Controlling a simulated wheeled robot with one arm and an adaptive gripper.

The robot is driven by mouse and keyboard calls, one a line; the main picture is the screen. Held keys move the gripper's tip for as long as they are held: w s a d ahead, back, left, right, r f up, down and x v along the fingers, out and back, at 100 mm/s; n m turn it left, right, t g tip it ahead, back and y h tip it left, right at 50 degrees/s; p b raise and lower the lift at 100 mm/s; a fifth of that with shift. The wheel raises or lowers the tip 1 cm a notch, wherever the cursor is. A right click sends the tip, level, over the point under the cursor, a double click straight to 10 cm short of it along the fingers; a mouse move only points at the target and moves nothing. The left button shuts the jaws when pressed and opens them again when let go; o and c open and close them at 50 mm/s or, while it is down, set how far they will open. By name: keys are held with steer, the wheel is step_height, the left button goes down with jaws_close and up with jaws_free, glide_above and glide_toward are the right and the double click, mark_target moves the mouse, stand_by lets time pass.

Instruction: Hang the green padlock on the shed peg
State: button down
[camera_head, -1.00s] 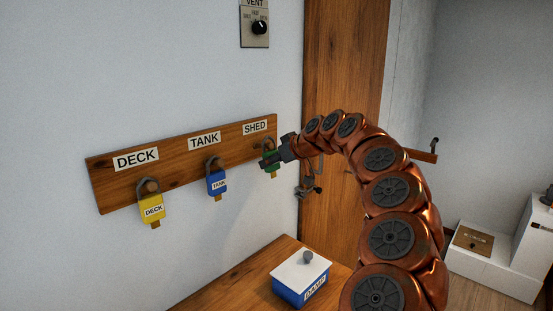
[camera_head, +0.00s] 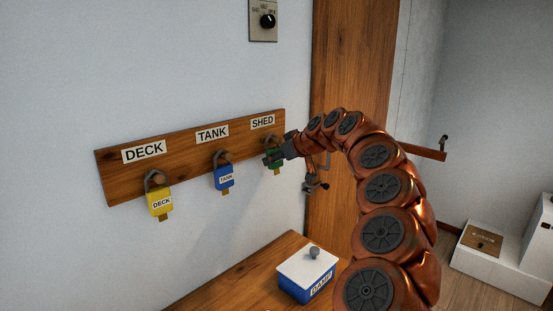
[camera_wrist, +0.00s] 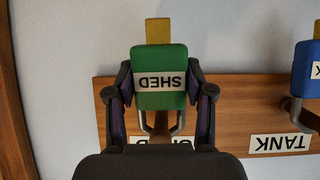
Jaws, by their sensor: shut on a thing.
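The green padlock (camera_wrist: 159,60), labelled SHED, hangs at the SHED peg (camera_wrist: 161,124) on the wooden board. In the wrist view it appears upside down, with its shackle around or beside the peg; I cannot tell which, as my gripper partly hides the shackle. My gripper (camera_head: 273,158) is shut on the padlock's body, one finger on each side. In the head view the padlock (camera_head: 279,167) is largely hidden behind my fingers, below the SHED label (camera_head: 263,122). A short yellow-brown tab (camera_wrist: 158,31) sticks out of the padlock's bottom.
A yellow DECK padlock (camera_head: 160,203) and a blue TANK padlock (camera_head: 224,178) hang on the board (camera_head: 122,184) to the left. A blue-and-white box (camera_head: 305,272) stands on the wooden counter below.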

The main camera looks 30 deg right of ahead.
steer(key=shift+c, duration=1.7)
jaws_free()
steer(key=v, duration=1.2)
